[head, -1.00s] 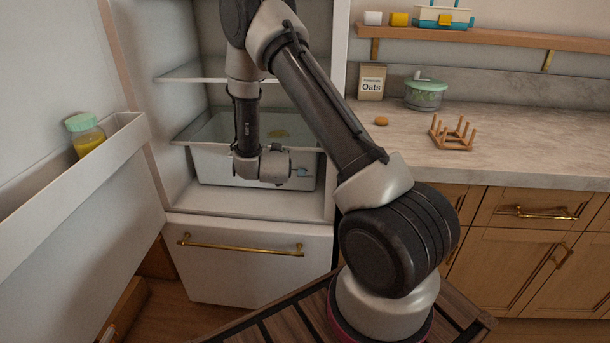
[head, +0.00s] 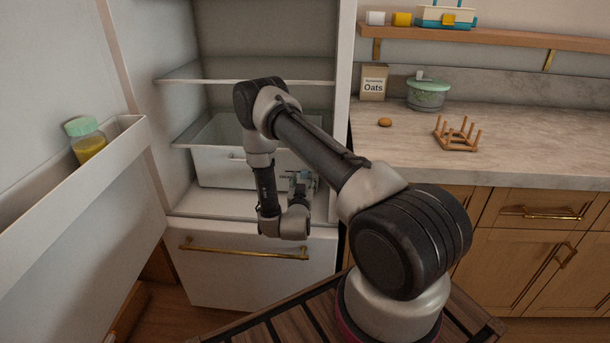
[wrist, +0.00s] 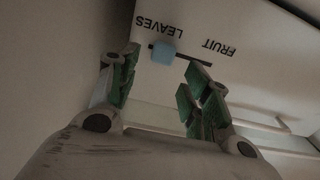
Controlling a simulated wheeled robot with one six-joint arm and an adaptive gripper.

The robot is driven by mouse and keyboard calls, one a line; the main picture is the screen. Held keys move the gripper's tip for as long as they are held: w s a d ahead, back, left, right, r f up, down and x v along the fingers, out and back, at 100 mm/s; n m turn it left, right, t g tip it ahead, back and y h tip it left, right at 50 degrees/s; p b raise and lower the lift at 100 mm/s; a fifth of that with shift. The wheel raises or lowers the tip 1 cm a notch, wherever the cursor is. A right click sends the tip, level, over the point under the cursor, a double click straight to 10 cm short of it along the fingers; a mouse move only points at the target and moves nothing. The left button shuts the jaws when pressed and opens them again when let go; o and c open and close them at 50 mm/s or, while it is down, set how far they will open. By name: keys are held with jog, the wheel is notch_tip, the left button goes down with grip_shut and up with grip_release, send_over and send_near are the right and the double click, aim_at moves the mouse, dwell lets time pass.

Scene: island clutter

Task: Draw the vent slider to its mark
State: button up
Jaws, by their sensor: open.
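The vent slider (wrist: 163,52) is a small light-blue block on a dark slot in the white drawer front (wrist: 262,62). In the wrist view the labels LEAVES and FRUIT read upside down, and the slider sits near the LEAVES end of the slot. My gripper (wrist: 162,88) is open, its green-padded fingers apart. The slider shows between and just beyond the fingertips; no contact can be made out. In the head view my gripper (head: 303,182) is at the right part of the fridge drawer (head: 215,170), and I cannot make out the slider there.
The fridge's glass shelf (head: 205,132) lies above the drawer. The open door at left holds a jar (head: 87,140). A freezer drawer with a brass handle (head: 243,252) is below. The counter at right bears an oats box (head: 373,83), a green-lidded bowl (head: 427,94) and a peg rack (head: 457,137).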

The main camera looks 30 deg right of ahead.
jog(key=shift+x, duration=2.2)
